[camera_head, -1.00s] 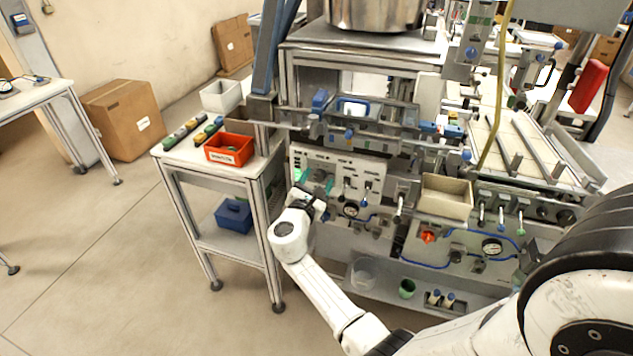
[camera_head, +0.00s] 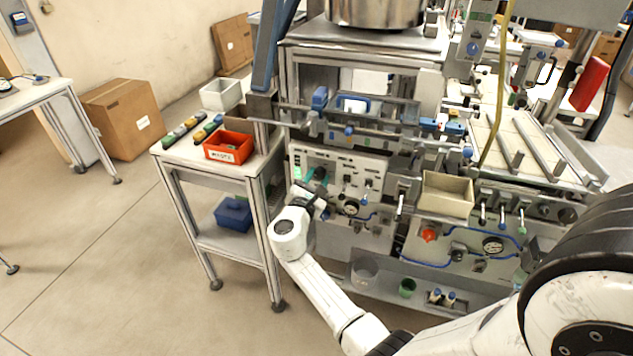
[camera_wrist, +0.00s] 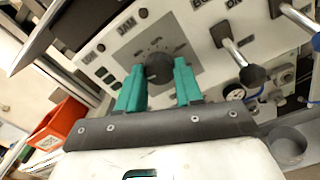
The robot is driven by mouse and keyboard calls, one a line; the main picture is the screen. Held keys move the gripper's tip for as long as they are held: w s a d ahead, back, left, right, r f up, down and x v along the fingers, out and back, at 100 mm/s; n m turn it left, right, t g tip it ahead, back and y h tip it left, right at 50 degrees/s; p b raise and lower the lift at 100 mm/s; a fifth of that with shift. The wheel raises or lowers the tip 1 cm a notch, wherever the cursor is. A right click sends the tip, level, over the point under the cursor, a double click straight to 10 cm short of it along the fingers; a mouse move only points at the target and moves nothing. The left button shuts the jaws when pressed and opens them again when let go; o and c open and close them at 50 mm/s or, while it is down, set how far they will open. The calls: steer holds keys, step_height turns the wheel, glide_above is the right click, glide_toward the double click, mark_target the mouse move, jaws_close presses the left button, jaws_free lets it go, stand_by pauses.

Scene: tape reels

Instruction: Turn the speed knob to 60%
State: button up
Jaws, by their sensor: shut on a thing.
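The speed knob (camera_wrist: 158,68) is a round dark knob on a grey dial plate with printed marks, in the upper middle of the wrist view. My gripper (camera_wrist: 158,84) has teal fingers, one on each side of the knob, and is shut on it. The dial's pointer and the exact setting are too small to read. In the head view my gripper (camera_head: 308,184) reaches the left part of the light control panel (camera_head: 335,162), and the knob is mostly hidden there.
Toggle levers (camera_wrist: 232,52) stick out of the panel right of the knob. A trolley with an orange bin (camera_head: 228,147) stands close on the left. The floor in front is clear.

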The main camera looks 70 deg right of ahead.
steer(key=m+b, duration=0.2)
steer(key=b, duration=0.1)
steer(key=m+b, duration=0.2)
steer(key=b, duration=0.1)
steer(key=shift+f+m, duration=0.35)
steer(key=shift+m, duration=0.05)
steer(key=m+b, duration=0.5)
steer(key=b, duration=0.1)
steer(key=shift+b, duration=0.35)
steer(key=m+b, duration=0.9)
steer(key=shift+r+b, duration=0.1)
steer(key=shift+b, duration=0.25)
steer(key=shift+r+m+b, duration=0.1)
steer(key=shift+m+b, duration=0.75)
steer(key=shift+m, duration=0.05)
steer(key=shift+r, duration=0.1)
steer(key=o, duration=1)
steer(key=shift+r, duration=0.1)
steer(key=shift+o, duration=0.2)
